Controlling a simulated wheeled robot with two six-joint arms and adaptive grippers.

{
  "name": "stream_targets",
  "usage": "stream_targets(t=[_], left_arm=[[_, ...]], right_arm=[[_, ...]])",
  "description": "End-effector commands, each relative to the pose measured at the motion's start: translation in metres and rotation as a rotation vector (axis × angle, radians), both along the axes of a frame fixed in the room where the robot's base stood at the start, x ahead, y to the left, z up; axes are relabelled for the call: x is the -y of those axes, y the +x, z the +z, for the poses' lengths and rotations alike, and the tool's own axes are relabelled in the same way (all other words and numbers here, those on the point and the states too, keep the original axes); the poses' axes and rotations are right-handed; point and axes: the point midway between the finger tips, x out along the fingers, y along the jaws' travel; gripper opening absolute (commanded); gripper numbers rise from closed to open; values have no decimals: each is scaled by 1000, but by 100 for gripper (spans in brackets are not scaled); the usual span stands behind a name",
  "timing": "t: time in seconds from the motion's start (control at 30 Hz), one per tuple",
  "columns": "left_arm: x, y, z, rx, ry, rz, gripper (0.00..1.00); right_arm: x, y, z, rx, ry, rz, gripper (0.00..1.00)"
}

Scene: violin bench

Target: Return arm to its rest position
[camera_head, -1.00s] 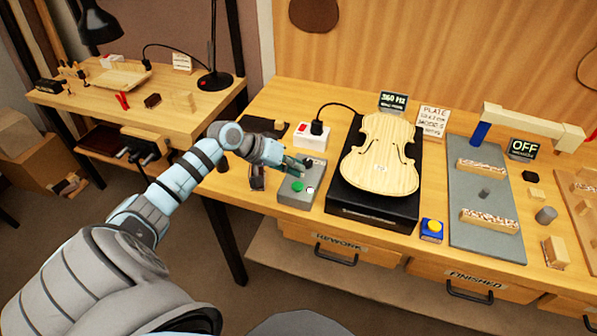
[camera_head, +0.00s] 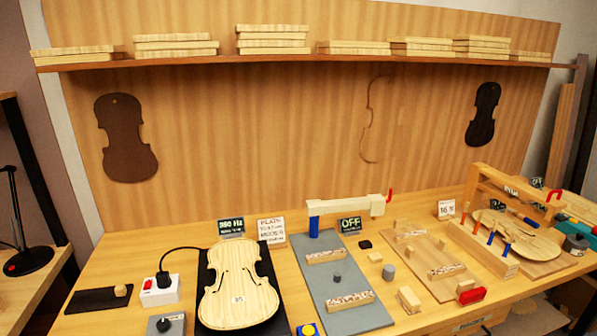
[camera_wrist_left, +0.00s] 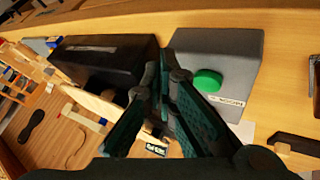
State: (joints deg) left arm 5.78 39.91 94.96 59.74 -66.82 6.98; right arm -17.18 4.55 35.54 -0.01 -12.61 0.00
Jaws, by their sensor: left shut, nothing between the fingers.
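My left gripper (camera_wrist_left: 166,75) shows only in the left wrist view. Its dark green fingers are closed together with nothing between them. It is beside a grey box (camera_wrist_left: 222,55) with a round green button (camera_wrist_left: 208,80), to the right of the fingertips. A black stand (camera_wrist_left: 105,50) lies to the left. I cannot tell the exact gap to the box. In the head view neither of my arms is visible, and only the back part of the grey box (camera_head: 160,325) shows at the bottom edge.
A pale violin plate (camera_head: 235,280) lies on the black stand. A red-switch socket box (camera_head: 160,291) with a black plug stands left of it. A grey board (camera_head: 318,262) with wooden blocks is to the right. A wooden shelf (camera_head: 350,59) with stacked boards spans the back wall.

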Motion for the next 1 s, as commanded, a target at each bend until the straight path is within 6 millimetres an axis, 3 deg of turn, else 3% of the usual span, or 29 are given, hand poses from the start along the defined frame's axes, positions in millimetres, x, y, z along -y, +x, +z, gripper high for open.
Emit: stream_targets(t=[0.1,0.27,0.4,0.6,0.63,0.77,1.0], left_arm=[[43,-50,-39,-55,103,-110,0],[81,-117,-65,-103,243,-192,0],[96,-172,-64,-139,357,-190,0],[91,-235,-42,-208,492,-99,0],[89,-240,-43,-217,504,-89,0],[84,-229,-86,-239,504,-93,0],[75,-232,-175,-286,498,-92,0]], right_arm=[[0,0,0,0,1,0,28],[-1,0,0,0,1,0,28],[0,0,0,0,0,0,28],[0,0,0,-1,0,0,28],[0,0,0,-1,0,0,28],[0,0,0,0,0,0,28],[0,0,0,-1,-1,0,28]])
